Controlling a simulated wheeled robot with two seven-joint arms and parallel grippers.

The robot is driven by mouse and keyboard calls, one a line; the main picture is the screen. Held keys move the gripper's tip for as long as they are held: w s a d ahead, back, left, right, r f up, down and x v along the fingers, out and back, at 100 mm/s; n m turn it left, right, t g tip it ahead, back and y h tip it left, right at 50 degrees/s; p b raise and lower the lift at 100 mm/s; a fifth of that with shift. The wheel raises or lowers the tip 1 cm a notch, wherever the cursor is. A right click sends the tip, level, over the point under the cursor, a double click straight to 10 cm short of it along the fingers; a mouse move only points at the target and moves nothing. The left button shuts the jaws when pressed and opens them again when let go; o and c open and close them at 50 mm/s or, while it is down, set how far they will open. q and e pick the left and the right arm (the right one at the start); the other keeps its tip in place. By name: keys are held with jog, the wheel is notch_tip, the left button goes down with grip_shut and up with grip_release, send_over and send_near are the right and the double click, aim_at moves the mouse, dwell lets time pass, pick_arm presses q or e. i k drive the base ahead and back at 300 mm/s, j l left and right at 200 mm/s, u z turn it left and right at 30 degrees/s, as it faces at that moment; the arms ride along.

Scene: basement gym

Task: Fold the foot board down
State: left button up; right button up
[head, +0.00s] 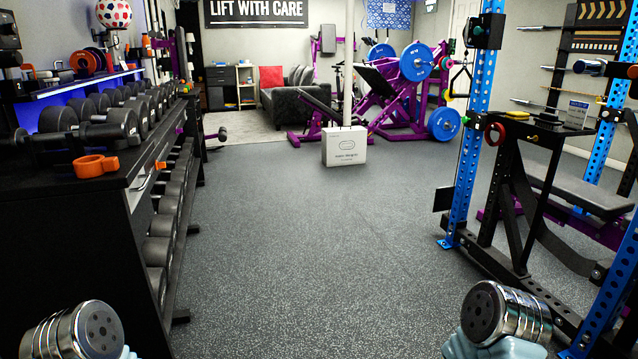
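I cannot tell for sure which part is the foot board. A purple leg-press-type machine (405,75) with blue plates stands at the far back, right of centre, and a dark, tilted panel (376,84) shows on it. A small black plate (443,199) stands upright at the left side of the blue rack on the right. Neither of my grippers is in view. Only parts of my two arms show at the bottom left and bottom right corners, far from the machine.
A dumbbell rack (165,215) with an orange clamp-like ring (96,166) on top lines the left. A blue rack (470,130) with a bench (580,190) fills the right. A white box (344,147) stands at a post mid-back. The grey floor (310,260) between is clear.

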aim_at(443, 197)
jog(key=i, duration=2.55)
jog(key=i+j+z, duration=0.1)
jog(key=i+z, duration=0.3)
jog(key=i+j+z, duration=0.6)
jog(key=i+z, duration=0.15)
jog(key=i+j+z, duration=0.8)
jog(key=j, duration=0.2)
jog(key=j+z, duration=0.35)
jog(key=j, duration=0.2)
jog(key=i+j+z, duration=0.15)
jog(key=j+z, duration=0.25)
jog(key=j, duration=0.3)
jog(key=j+z, duration=0.4)
jog(key=j, duration=0.2)
